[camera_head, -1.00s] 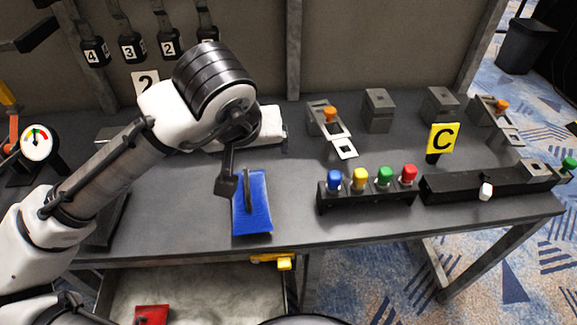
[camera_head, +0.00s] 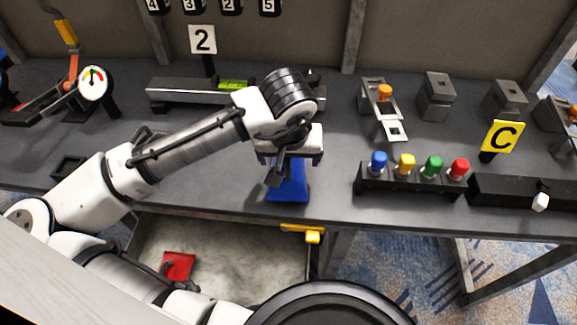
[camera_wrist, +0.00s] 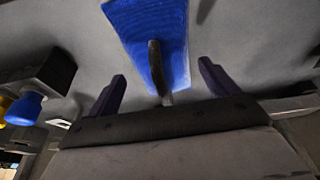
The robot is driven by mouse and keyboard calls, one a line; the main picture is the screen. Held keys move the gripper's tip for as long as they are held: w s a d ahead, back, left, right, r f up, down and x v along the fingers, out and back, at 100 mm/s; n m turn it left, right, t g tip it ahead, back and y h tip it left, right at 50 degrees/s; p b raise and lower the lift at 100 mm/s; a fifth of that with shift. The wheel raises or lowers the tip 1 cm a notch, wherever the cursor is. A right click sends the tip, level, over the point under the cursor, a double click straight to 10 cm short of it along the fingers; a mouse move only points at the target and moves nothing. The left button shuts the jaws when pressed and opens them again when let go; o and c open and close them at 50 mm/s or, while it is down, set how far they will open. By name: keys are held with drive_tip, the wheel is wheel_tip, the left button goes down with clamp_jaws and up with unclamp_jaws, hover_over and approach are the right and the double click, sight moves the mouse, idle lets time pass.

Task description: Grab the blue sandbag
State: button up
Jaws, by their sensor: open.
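The blue sandbag (camera_head: 289,189) lies on the dark workbench (camera_head: 330,205) near its front edge, partly hidden behind my gripper in the head view. In the wrist view the sandbag (camera_wrist: 140,28) is at the top middle, with a dark handle (camera_wrist: 158,72) standing up from it. My gripper (camera_wrist: 163,75) is open, one finger on each side of the handle, with a gap visible on both sides. In the head view my gripper (camera_head: 280,172) is above the sandbag.
A row of blue, yellow, green and red knobs (camera_head: 415,170) stands right of the sandbag. A yellow C sign (camera_head: 502,136) is farther right. Below the bench is an open drawer (camera_head: 215,240) with a red object (camera_head: 179,266). A green-marked bar (camera_head: 180,93) lies behind.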

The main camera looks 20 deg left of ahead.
drive_tip(key=x, duration=0.3)
drive_tip(key=shift+a+f, duration=0.1)
drive_tip(key=shift+a, duration=0.05)
drive_tip(key=shift+c, duration=0.3)
drive_tip(key=shift+w, duration=0.1)
clamp_jaws()
